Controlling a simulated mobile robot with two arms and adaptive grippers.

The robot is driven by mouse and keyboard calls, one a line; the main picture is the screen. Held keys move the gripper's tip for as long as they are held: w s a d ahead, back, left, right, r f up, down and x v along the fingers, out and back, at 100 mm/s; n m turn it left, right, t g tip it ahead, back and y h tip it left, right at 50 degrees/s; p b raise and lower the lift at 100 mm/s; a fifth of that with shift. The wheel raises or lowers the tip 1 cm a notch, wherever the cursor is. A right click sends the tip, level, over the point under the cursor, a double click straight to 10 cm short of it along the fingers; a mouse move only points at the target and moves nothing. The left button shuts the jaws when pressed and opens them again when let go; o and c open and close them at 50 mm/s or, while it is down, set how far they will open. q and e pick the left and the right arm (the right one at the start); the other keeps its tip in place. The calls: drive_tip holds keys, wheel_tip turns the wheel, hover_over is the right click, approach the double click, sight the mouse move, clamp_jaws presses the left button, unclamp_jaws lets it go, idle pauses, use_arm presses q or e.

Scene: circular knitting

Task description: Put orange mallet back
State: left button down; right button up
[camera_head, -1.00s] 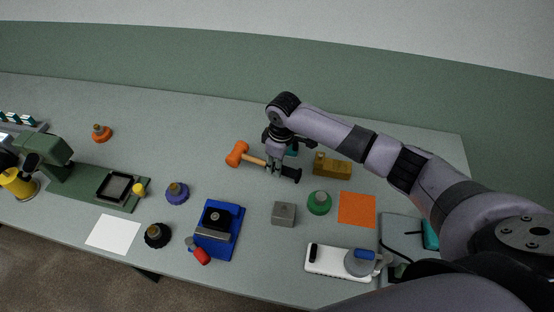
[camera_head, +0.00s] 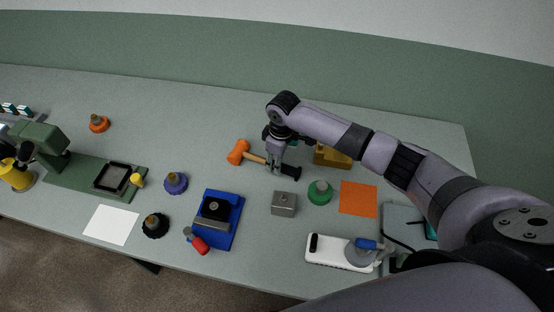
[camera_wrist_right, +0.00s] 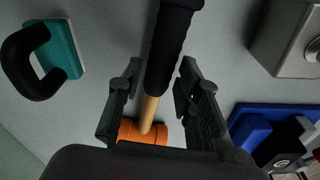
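The orange mallet (camera_head: 238,151) lies on the table near the middle in the head view, its wooden handle and black grip pointing right. My right gripper (camera_head: 276,168) is over the handle, pointing down. In the right wrist view, the gripper (camera_wrist_right: 160,92) has its two fingers apart, one on each side of the mallet's handle (camera_wrist_right: 148,112). Gaps show between handle and fingers. The orange head (camera_wrist_right: 143,132) is partly hidden by the gripper body, and the black grip extends past the fingertips. My left gripper is not in view.
A yellow block (camera_head: 330,157) stands close right of the gripper. A grey block (camera_head: 284,204), green knob (camera_head: 320,192) and orange sheet (camera_head: 358,199) lie nearer the front. A blue base (camera_head: 232,222) is front left. A teal piece with a black hook (camera_wrist_right: 65,48) shows in the wrist view.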

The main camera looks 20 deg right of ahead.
drive_tip(key=o, duration=0.3)
drive_tip(key=shift+f, duration=0.1)
wheel_tip(320, 180, up, 12)
drive_tip(key=shift+s+d, duration=0.3)
drive_tip(key=shift+s, duration=0.1)
idle(0.7)
